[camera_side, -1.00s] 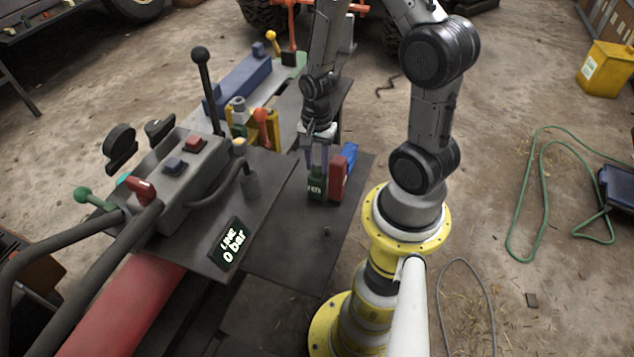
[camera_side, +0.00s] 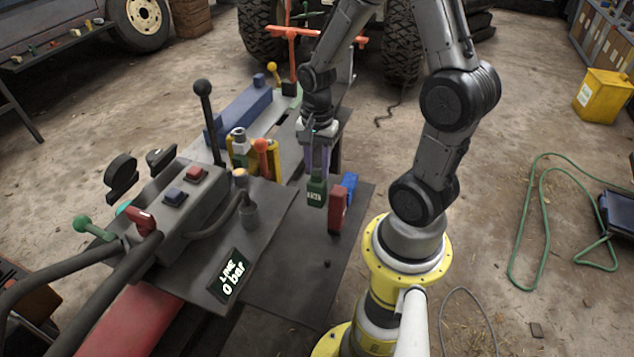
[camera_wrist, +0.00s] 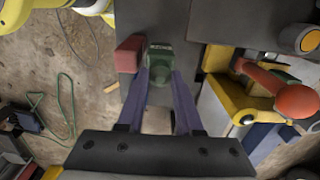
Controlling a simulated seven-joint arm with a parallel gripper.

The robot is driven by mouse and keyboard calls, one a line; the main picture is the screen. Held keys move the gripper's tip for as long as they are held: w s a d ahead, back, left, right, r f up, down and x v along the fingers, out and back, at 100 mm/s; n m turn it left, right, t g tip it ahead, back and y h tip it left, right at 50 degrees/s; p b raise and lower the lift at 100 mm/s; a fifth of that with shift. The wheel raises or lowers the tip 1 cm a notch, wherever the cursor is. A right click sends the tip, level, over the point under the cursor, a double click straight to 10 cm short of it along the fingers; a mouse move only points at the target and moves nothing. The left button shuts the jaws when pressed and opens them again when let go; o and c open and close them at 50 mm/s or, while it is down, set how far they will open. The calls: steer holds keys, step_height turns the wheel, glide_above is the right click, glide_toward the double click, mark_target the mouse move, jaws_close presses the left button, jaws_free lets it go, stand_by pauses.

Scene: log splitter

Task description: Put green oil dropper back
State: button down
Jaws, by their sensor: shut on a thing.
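The green oil dropper (camera_side: 316,191) is a small dark green bottle with a white label. My gripper (camera_side: 319,170) is shut on its upper part, with purple fingers on both sides, and holds it upright. It appears to be just above the dark metal shelf (camera_side: 285,275); I cannot tell the exact gap. In the wrist view the dropper (camera_wrist: 160,62) sits between the fingertips (camera_wrist: 160,78). A red block-shaped bottle (camera_side: 337,211) stands close on its right in the side view and on its left in the wrist view (camera_wrist: 129,54).
A blue item (camera_side: 350,185) stands behind the red one.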

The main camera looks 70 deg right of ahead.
step_height(320, 180, up, 14)
steer(key=r, duration=0.1)
steer(key=s+a+n, duration=0.3)
steer(key=a+n, duration=0.6)
steer(key=a, duration=0.2)
steer(key=s+a+n, duration=0.3)
steer(key=a+n, duration=0.5)
steer(key=a, duration=0.3)
step_height(320, 180, down, 23)
steer(key=n, duration=0.1)
steer(key=shift+s+f, duration=0.15)
steer(key=shift+f, duration=0.15)
steer(key=c, duration=0.6)
jaws_free()
steer(key=shift+o, duration=0.2)
